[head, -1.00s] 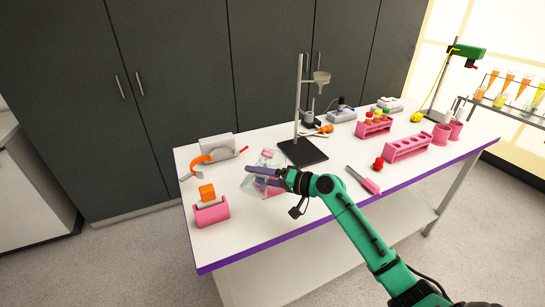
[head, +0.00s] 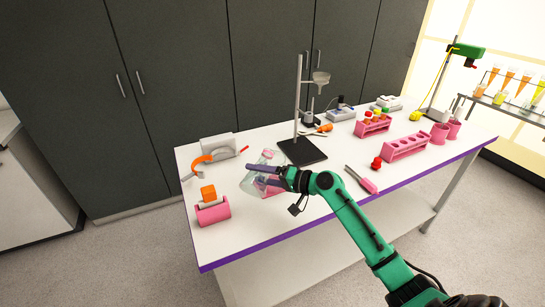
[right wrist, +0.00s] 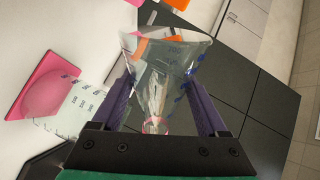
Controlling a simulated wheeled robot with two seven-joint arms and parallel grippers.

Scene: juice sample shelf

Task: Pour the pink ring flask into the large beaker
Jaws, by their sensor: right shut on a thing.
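The pink ring flask is clear conical glass with dark scale marks. It shows in the head view (head: 251,183) and in the right wrist view (right wrist: 170,65), where its pink ring is close to my palm and its wide end points away. My right gripper (head: 263,175) is shut on it, with a purple finger on each side. The flask looks tilted. The large beaker (right wrist: 72,108) is clear glass with dark marks, beside the flask on a pink mat (right wrist: 35,80). In the head view, fingers and overlapping glass hide much of both vessels. Liquid cannot be made out. My left gripper is not in view.
A stand (head: 300,150) on a black base is behind the gripper. A pink holder with an orange block (head: 211,207) stands to the left. Pink tube racks (head: 405,148) and a pink-handled tool (head: 362,180) lie right. The table's front edge is close.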

